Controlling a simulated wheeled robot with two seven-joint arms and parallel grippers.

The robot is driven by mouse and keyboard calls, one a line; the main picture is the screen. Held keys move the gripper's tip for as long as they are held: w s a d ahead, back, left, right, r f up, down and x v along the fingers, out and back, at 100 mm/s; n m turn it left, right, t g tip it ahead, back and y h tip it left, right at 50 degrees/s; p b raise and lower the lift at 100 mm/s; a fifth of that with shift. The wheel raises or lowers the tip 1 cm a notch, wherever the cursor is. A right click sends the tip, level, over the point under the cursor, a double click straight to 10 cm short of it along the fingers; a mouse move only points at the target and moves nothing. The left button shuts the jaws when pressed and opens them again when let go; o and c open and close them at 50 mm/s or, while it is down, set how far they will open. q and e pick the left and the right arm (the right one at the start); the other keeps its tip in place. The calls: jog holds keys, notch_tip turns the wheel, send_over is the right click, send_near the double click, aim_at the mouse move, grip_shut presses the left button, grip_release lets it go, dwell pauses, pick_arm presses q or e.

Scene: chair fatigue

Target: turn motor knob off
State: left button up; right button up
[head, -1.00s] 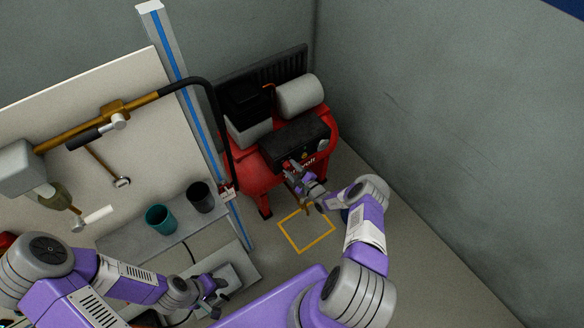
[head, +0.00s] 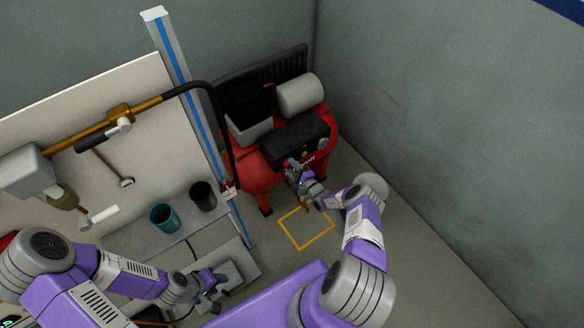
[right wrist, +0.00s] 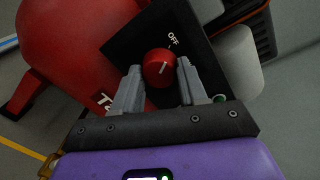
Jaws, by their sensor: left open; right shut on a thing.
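The red motor knob (right wrist: 159,68) sits on the dark control panel (right wrist: 128,45) of the red compressor (head: 245,176), with a white mark on its face. The white OFF label (right wrist: 173,40) is just above and right of the knob in the right wrist view. The mark runs at a slant and does not clearly point at the label. My right gripper (right wrist: 160,70) is shut on the knob, one finger on each side. In the head view the right gripper (head: 293,166) hides the knob. My left gripper (head: 217,284) is open and empty at lower left.
A teal cup (head: 164,218) and a dark cup (head: 203,197) stand on a grey shelf left of the compressor. A black hose-like bar (head: 222,110) and a blue-striped post (head: 185,90) rise beside it. A yellow square (head: 306,228) marks clear floor in front.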

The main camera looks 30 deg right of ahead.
jog(key=o, duration=1)
jog(key=shift+o, duration=0.2)
jog(key=s+p, duration=0.3)
jog(key=s, duration=0.4)
jog(key=shift+s+d+r, duration=0.25)
jog(key=shift+d+r, duration=0.05)
jog(key=shift+d, duration=0.15)
